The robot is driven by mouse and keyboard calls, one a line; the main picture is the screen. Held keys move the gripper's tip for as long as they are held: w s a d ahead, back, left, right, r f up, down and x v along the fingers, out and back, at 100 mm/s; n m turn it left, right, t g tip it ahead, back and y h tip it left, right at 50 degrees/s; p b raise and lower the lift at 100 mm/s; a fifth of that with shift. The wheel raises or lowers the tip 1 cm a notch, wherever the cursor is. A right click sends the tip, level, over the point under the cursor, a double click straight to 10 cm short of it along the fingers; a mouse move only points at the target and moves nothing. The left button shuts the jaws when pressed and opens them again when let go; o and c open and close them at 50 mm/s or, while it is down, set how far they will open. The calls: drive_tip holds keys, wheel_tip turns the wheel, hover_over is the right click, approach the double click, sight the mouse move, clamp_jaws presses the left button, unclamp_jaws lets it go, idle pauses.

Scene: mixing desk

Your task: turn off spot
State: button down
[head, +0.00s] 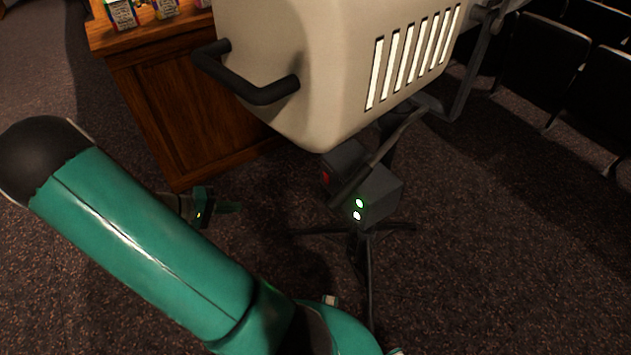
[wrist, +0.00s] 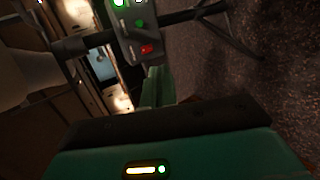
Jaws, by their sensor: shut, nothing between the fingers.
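The spot (head: 300,60) is a large cream housing with a black handle and lit vent slots, at the top of the head view. Below it, a grey control box (head: 380,195) on the stand has a red button (head: 326,177), a lit green light (head: 359,203) and a lit white light (head: 356,216). The wrist view shows the box (wrist: 128,35) ahead, with its red button (wrist: 147,49) and lit lights at the top edge. My gripper (head: 232,207) is shut and empty, left of the box and apart from it. Its teal fingers (wrist: 153,88) point toward the box.
A wooden cabinet (head: 190,110) with small boxes on top stands behind my gripper at the left. Thin stand legs (head: 400,227) spread over the dark carpet under the control box. Black seats (head: 545,60) are at the far right. The carpet between gripper and box looks clear.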

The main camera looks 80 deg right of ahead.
sight(325, 176)
drive_tip(key=s+d+f+n+g+h, duration=0.1)
drive_tip(key=s+d+f+g+h, duration=0.2)
drive_tip(key=s+d+f+h, duration=0.3)
drive_tip(key=s+d+f, duration=0.2)
drive_tip(key=d+f, duration=0.2)
drive_tip(key=d, duration=0.1)
drive_tip(key=shift+s+d+f+h, duration=0.2)
drive_tip(key=shift+s+f+h, duration=0.15)
drive_tip(key=shift+s+h, duration=0.05)
drive_tip(key=x, duration=1.4)
drive_tip(key=shift+r, duration=0.1)
drive_tip(key=shift+s+d+r, duration=0.1)
drive_tip(key=shift+s+d, duration=0.05)
drive_tip(key=shift+s, duration=0.05)
drive_tip(key=shift+w+a, duration=0.35)
drive_tip(key=shift+w, duration=0.1)
drive_tip(key=r+v, duration=0.3)
drive_tip(key=v, duration=0.9)
drive_tip(key=shift+w+a, duration=0.35)
drive_tip(key=shift+a, duration=0.1)
